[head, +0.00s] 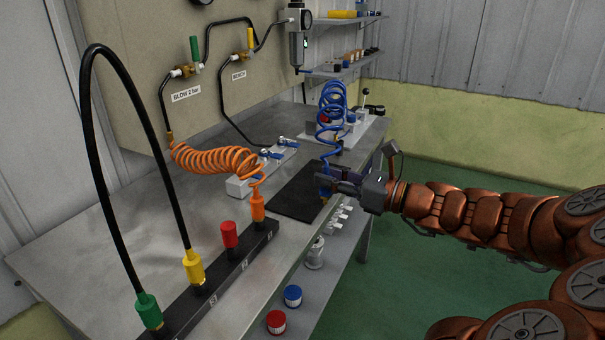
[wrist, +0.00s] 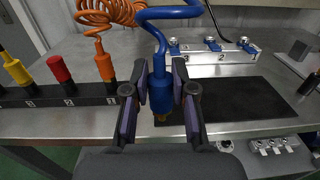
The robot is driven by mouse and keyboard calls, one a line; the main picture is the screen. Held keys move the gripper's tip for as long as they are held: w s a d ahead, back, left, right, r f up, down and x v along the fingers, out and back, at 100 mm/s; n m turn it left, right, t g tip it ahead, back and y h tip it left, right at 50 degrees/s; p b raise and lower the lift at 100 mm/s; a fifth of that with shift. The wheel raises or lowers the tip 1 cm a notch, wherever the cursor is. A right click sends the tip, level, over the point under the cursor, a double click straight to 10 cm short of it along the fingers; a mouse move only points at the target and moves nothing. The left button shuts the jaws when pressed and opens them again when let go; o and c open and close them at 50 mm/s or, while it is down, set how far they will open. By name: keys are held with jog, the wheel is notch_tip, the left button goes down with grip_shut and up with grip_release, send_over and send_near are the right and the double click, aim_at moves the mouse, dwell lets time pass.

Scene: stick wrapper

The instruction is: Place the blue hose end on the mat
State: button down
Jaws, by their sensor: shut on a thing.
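The blue hose end (wrist: 161,91) is a blue cylinder with a brass tip, held between the two fingers of my gripper (wrist: 160,100) in the wrist view. My gripper (head: 338,181) also shows in the head view, at the right front edge of the dark mat (head: 292,190). The blue coiled hose (head: 330,107) rises from the gripper. In the wrist view the mat (wrist: 232,101) lies behind and right of the hose end, which hangs near its left front corner. I cannot tell whether the tip touches anything.
A numbered black rack (head: 215,278) holds orange, red, yellow and green plugs at the front left. An orange coiled hose (head: 215,160) hangs left of the mat. A grey block with blue-handled valves (wrist: 211,59) stands behind the mat. Red and blue caps (head: 292,296) sit below the table edge.

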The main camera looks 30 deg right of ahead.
jog(key=shift+w+d+f+b, duration=0.15)
jog(key=shift+w+d+f, duration=0.8)
jog(key=shift+w, duration=1.45)
jog(key=shift+w+d+f+b, duration=0.2)
jog(key=shift+w+d+f, duration=0.7)
jog(key=shift+w, duration=1.5)
jog(key=shift+w+d+f+b, duration=0.15)
jog(key=shift+w+d+f, duration=0.5)
jog(key=shift+w+d, duration=1.2)
jog(key=shift+w+a+f, duration=0.1)
jog(key=shift+w+a, duration=0.45)
jog(key=shift+a, duration=0.05)
jog(key=c, duration=0.9)
grip_release()
jog(key=shift+c, duration=0.2)
